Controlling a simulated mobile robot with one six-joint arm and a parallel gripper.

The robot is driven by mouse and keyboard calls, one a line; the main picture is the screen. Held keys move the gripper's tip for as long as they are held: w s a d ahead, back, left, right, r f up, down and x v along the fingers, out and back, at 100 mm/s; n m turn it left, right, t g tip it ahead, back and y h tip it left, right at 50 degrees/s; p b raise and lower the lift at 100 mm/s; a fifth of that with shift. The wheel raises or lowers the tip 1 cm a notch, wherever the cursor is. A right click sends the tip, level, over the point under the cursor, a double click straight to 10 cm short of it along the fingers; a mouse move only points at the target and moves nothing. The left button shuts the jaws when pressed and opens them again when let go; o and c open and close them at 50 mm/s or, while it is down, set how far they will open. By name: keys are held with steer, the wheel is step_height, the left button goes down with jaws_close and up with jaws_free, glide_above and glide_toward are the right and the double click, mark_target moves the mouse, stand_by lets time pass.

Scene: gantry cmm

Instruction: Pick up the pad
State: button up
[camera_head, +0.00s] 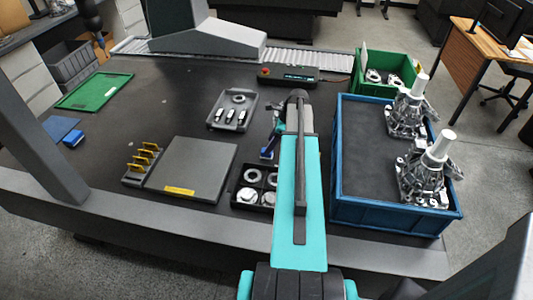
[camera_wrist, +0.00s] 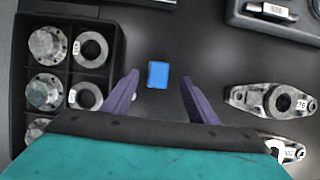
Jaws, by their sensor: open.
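A small blue block, which I take to be the pad (camera_wrist: 158,75), lies on the dark table top in the wrist view. My gripper (camera_wrist: 158,86) is open, with one purple finger on each side of the pad and clear gaps between. It is empty; the height of the fingertips above the table is hard to tell. In the head view my gripper (camera_head: 272,137) is partly hidden behind my arm, and a small blue patch shows just below it. Another small blue block (camera_head: 73,138) lies at the far left beside a blue mat.
A black compartment tray (camera_wrist: 113,60) with metal rings and flanged parts stands close left in the wrist view. Labelled metal flanges (camera_wrist: 275,100) lie to the right. A grey tray (camera_head: 232,124) stands nearby in the head view. A blue crate (camera_head: 397,217) with castings stands right of my arm.

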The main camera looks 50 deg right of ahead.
steer(key=shift+w+a+f, duration=0.1)
steer(key=shift+f, duration=0.1)
stand_by(0.3)
steer(key=shift+p+x, duration=1)
steer(key=shift+x, duration=1.45)
steer(key=shift+c, duration=0.4)
steer(key=c, duration=1)
